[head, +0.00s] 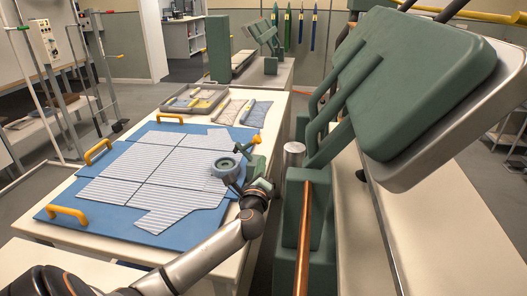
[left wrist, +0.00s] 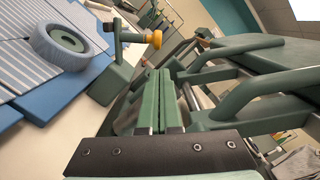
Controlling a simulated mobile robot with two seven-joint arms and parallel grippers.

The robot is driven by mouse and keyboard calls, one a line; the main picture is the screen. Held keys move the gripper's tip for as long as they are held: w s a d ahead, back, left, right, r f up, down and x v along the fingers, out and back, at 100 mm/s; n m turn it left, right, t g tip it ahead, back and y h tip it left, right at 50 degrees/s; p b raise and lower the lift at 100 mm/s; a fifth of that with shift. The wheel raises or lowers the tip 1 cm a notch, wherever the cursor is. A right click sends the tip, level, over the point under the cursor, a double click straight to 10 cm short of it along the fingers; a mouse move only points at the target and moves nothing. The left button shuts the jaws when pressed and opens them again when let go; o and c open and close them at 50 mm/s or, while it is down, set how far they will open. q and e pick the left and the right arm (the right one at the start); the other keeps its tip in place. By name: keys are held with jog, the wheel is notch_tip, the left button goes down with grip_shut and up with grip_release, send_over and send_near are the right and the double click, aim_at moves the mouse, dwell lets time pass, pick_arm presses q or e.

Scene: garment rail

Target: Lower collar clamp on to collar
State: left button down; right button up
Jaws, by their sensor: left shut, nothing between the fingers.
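The collar clamp appears to be the grey-blue ring with a dark centre (head: 226,165) at the right edge of the striped garment piece (head: 140,174). It also shows in the left wrist view (left wrist: 50,48). I cannot tell whether it touches the cloth. A green bracket with a yellow knob (head: 255,140) stands beside it; the knob shows in the left wrist view (left wrist: 154,39). No separate collar can be made out. My left gripper (head: 262,186) is shut and empty, just right of the ring and apart from the knob. Its green fingers (left wrist: 160,98) lie together. My right gripper is out of view.
The cloth lies on a blue board (head: 60,208) with yellow handles on a pale table (head: 275,110). A large green press (head: 420,80) with a copper-coloured bar (head: 304,235) stands close on the right. A grey tray (head: 195,99) and folded cloths (head: 255,113) lie farther back.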

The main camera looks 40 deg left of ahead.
aim_at(251, 142)
pick_arm(q)
jog(key=x, duration=0.6)
jog(key=shift+w+a, duration=0.15)
jog(key=shift+w, duration=0.1)
jog(key=shift+s+a+r+n, duration=0.1)
jog(key=shift+a+r+n, duration=0.1)
jog(key=shift+n, duration=0.3)
jog(key=shift+s+a+r+n, duration=0.1)
jog(key=shift+a+n, duration=0.05)
jog(key=shift+n, duration=0.35)
jog(key=n, duration=0.1)
jog(key=s+a+n, duration=0.1)
jog(key=n, duration=0.1)
jog(key=shift+a+r+g, duration=0.25)
jog(key=shift+a+g, duration=0.05)
jog(key=n, duration=0.1)
jog(key=a+n, duration=0.1)
jog(key=n, duration=0.1)
jog(key=shift+s+a+n, duration=0.25)
jog(key=shift+s+n, duration=0.05)
jog(key=shift+s, duration=0.05)
jog(key=shift+s+a+f+n, duration=0.2)
jog(key=shift+a+n, duration=0.25)
jog(key=shift+n, duration=0.55)
jog(key=shift+s, duration=0.15)
